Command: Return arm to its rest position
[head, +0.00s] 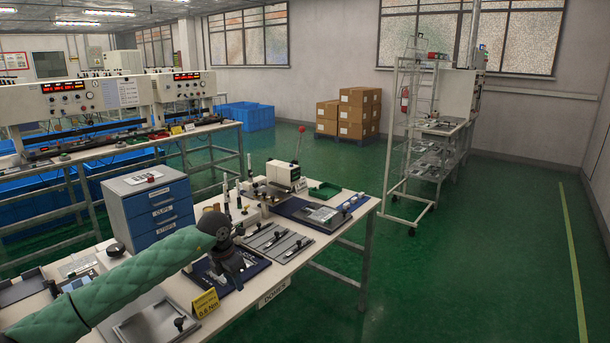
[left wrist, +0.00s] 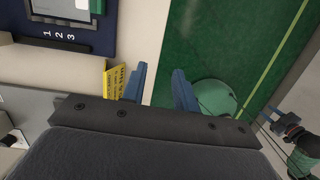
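My left arm, in a green padded sleeve, reaches in from the lower left of the head view over the near workbench (head: 345,224). Its dark left gripper (head: 234,268) hangs above the front part of the bench, close to a dark blue mat (head: 252,267). In the left wrist view the two blue fingers of the left gripper (left wrist: 159,72) stand apart with nothing between them; the bench edge and green floor show through the gap. My right gripper (left wrist: 274,111) shows small at the right of the left wrist view, its blue fingers apart; it is outside the head view.
A yellow sign (head: 205,302) stands at the bench's front edge, beside the left gripper. Fixtures, a lever press (head: 284,174) and a green tray (head: 324,191) crowd the bench. A blue drawer unit (head: 150,205) stands behind. The floor at right is clear.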

